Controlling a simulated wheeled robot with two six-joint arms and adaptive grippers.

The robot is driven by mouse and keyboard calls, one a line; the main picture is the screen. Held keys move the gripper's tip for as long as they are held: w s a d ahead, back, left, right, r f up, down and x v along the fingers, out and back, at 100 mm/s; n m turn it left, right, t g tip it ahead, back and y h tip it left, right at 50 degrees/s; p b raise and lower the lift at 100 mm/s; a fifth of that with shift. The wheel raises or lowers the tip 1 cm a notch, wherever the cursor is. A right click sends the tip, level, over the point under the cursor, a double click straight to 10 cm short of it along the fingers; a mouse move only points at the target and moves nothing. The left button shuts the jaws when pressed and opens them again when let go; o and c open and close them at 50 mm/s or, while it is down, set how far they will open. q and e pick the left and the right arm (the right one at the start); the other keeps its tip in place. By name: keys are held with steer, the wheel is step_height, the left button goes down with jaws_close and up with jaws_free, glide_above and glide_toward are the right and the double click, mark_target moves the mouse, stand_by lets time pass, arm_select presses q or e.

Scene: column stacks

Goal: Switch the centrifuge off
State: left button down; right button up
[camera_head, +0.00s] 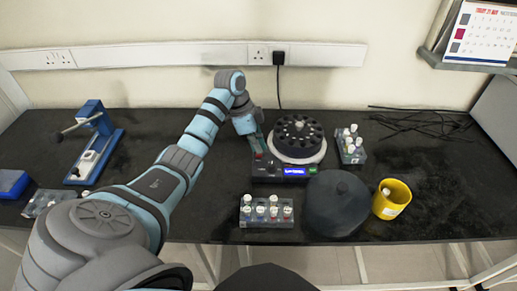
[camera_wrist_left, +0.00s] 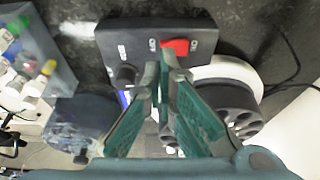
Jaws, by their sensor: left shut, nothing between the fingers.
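The centrifuge (camera_head: 279,178) stands on the black bench, its dark rotor (camera_head: 298,132) uncovered on a white ring and its small display (camera_head: 294,171) lit blue. In the left wrist view its dark control panel (camera_wrist_left: 150,38) carries a red rocker switch (camera_wrist_left: 177,46) and a black knob (camera_wrist_left: 125,75). My left gripper (camera_head: 257,148) is at the panel's left side from above. In the left wrist view the left gripper (camera_wrist_left: 161,66) is shut and empty, its tips close to the red switch; I cannot tell if they touch it. The right gripper is out of view.
A dark round lid (camera_head: 337,204) and a yellow cup (camera_head: 391,199) stand in front right. Vial racks stand in front (camera_head: 266,218) and at right (camera_head: 352,149). A blue device (camera_head: 95,143) is at left. Black cables (camera_head: 425,124) lie at back right.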

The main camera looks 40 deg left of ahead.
arm_select(q)
steer(key=shift+f+b, duration=0.45)
steer(key=shift+f, duration=0.6)
stand_by(0.4)
step_height(320, 180, up, 5)
steer(key=p, duration=0.6)
steer(key=shift+r, duration=0.2)
steer(key=shift+f, duration=0.15)
steer(key=shift+s+f, duration=0.1)
